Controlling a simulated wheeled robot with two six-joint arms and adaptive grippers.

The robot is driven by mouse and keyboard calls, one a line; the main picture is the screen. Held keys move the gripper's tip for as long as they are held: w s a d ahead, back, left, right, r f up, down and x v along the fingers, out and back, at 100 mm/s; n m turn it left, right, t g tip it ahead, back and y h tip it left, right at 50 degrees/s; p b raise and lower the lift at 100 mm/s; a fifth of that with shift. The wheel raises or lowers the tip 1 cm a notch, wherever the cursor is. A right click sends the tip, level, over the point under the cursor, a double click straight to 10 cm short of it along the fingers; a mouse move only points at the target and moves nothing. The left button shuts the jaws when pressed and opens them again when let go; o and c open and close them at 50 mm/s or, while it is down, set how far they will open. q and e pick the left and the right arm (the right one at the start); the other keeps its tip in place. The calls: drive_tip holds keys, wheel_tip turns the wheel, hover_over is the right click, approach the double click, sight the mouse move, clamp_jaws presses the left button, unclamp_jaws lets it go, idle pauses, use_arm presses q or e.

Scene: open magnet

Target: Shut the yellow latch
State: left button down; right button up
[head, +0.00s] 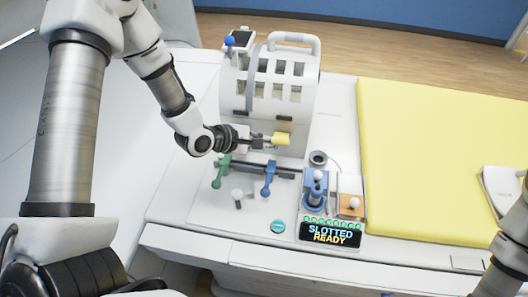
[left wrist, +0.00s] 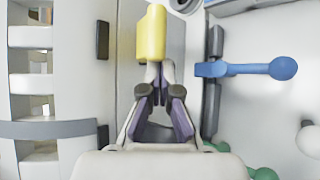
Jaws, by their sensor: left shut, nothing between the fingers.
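The yellow latch (head: 282,138) is a small yellow block at the lower front of the white slotted drum (head: 240,98). My left gripper (head: 270,142) reaches in from the left with its fingertips at the latch's left end. In the left wrist view the closed fingertips (left wrist: 153,72) point at the near end of the yellow latch (left wrist: 151,34). They touch it or are very close; I cannot tell which. The left gripper is shut with nothing between its fingers. My right gripper is out of view.
Blue lever (head: 268,178) and green lever (head: 221,172) hang from a dark rail below the latch. A blue post unit (head: 315,188), an orange box (head: 350,202) and a display (head: 331,234) reading "SLOTTED READY" stand right. A yellow pad (head: 440,150) covers the table's right.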

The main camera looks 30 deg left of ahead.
use_arm(q)
drive_tip(key=shift+w+a+r+p, duration=0.1)
drive_tip(key=shift+w+r+p, duration=0.1)
drive_tip(key=shift+w+r, duration=0.3)
drive_tip(key=shift+w+a+r+p, duration=0.15)
drive_tip(key=shift+w+r, duration=0.1)
drive_tip(key=shift+r, duration=0.3)
drive_tip(key=shift+w+a+r+p, duration=0.1)
drive_tip(key=shift+a+r+p, duration=0.05)
drive_tip(key=shift+r+p, duration=0.6)
drive_tip(key=shift+r, duration=0.1)
